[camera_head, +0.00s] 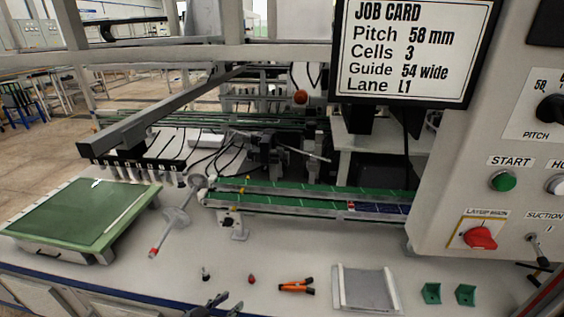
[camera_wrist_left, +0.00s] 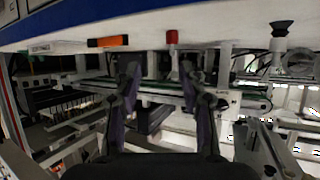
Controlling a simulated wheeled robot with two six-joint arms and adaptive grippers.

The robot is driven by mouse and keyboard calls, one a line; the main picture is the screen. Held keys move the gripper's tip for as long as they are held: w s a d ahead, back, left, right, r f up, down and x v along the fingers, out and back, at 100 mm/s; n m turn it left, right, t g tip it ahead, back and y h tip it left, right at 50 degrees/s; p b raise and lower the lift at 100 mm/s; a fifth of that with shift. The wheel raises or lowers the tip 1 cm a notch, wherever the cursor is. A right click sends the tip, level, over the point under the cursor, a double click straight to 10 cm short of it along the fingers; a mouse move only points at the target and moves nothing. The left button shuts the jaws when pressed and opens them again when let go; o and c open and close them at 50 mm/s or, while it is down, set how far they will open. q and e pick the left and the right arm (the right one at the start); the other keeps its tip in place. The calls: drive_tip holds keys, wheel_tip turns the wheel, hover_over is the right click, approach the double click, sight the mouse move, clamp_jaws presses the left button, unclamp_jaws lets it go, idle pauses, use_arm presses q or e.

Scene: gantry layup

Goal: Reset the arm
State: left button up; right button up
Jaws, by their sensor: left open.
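My left gripper (camera_head: 222,305) shows at the bottom edge of the head view, in front of the bench, with only its dark fingertips in the picture. In the left wrist view its two fingers (camera_wrist_left: 160,85) stand apart with nothing held between them. The rest of the left arm is out of the head view. I cannot make out my right gripper in either view.
A conveyor (camera_head: 300,190), a green-topped panel (camera_head: 80,212) and a control box (camera_head: 470,150) stand behind.

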use_arm(q)
drive_tip(key=s+d+g, duration=0.3)
drive_tip(key=s+d, duration=0.1)
drive_tip(key=s, duration=0.1)
drive_tip(key=s+a+r+n+g+y, duration=0.2)
drive_tip(key=s+a+n+g+y, duration=0.4)
drive_tip(key=s+a, duration=0.4)
wheel_tip(320, 180, down, 22)
drive_tip(key=s+a+r+m+y, duration=0.1)
drive_tip(key=s+a+f+g, duration=0.1)
drive_tip(key=s+a+f, duration=0.1)
drive_tip(key=s+f, duration=1.6)
wheel_tip(320, 180, up, 12)
drive_tip(key=s+p, duration=0.2)
drive_tip(key=p, duration=1.2)
drive_tip(key=shift+s+d+p, duration=0.2)
drive_tip(key=shift+s+p, duration=0.1)
